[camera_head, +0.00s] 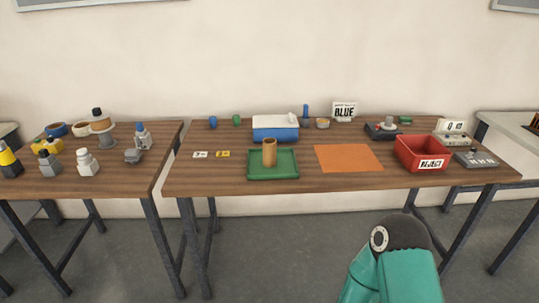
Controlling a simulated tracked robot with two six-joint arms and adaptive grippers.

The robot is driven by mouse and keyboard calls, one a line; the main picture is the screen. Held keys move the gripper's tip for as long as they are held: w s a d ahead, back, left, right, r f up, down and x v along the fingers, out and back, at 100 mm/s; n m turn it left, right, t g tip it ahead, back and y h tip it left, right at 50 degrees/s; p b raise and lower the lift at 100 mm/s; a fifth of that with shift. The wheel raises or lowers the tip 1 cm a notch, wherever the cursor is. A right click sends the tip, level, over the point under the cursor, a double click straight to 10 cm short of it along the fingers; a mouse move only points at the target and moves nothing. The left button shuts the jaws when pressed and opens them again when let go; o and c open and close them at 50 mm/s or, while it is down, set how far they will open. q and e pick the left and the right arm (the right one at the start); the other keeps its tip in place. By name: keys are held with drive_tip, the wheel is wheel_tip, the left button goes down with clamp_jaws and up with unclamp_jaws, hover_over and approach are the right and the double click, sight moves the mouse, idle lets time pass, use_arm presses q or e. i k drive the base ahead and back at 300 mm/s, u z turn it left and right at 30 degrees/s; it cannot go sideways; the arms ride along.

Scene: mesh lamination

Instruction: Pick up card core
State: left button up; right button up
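A brown upright cylinder (269,152), which looks like the card core, stands in the green tray (287,173) near the front of the middle table. Nothing touches it from above and its whole side shows. Neither of my grippers is in view. Only a teal and dark grey link of one of my arms shows at the bottom right, in front of the table and well away from the cylinder.
An orange sheet (348,158) lies right of the tray. A blue and white box (275,128) stands just behind the cylinder. A red REJECT bin (422,152) is further right. Two small labels (200,155) lie left of the tray, with bare wood around them.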

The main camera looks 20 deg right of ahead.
sight(270, 152)
drive_tip(key=z, duration=0.05)
drive_tip(key=i, duration=0.9)
drive_tip(key=u, duration=0.05)
